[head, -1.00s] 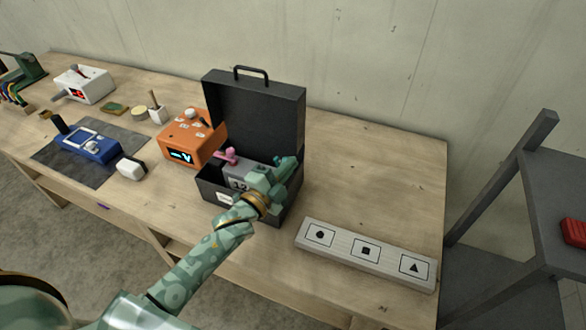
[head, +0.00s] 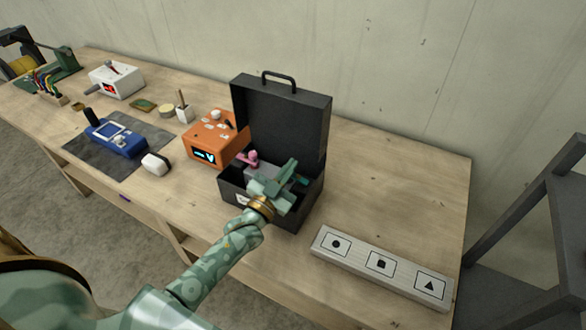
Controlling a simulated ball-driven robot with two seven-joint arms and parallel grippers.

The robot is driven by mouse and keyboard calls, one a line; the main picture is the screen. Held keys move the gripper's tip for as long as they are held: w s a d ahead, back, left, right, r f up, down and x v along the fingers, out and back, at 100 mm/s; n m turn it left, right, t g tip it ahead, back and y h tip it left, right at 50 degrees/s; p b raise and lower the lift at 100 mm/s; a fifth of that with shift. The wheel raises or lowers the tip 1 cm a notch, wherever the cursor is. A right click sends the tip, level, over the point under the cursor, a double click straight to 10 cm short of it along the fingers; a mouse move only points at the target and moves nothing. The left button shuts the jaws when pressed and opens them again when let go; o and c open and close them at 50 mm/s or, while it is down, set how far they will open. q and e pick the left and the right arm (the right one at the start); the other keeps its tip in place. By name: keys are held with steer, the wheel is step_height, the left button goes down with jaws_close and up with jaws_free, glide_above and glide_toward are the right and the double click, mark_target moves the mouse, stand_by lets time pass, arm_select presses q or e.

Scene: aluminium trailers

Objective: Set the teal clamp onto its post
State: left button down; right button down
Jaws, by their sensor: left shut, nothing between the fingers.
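A small teal piece (head: 303,181), which looks like the teal clamp, shows inside the open black case (head: 296,215), right of my left gripper. Most of it is hidden, and I cannot tell whether it sits on a post. My left gripper (head: 291,168) is over the case, with its fingers shut and empty. A pink piece (head: 250,157) stands at the left inside the case. A grey block (head: 288,172) in the case is mostly hidden behind my gripper. My right gripper is not in view.
The case's raised lid (head: 282,120) stands behind my gripper. An orange box (head: 213,138) is close at its left. A pale strip with three symbols (head: 380,264) lies at the front right. The table (head: 400,190) right of the case is clear.

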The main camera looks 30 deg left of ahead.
arm_select(q)
steer(key=b+v, duration=0.1)
steer(key=v, duration=1.5)
steer(key=shift+s, duration=0.15)
steer(key=shift+f, duration=0.1)
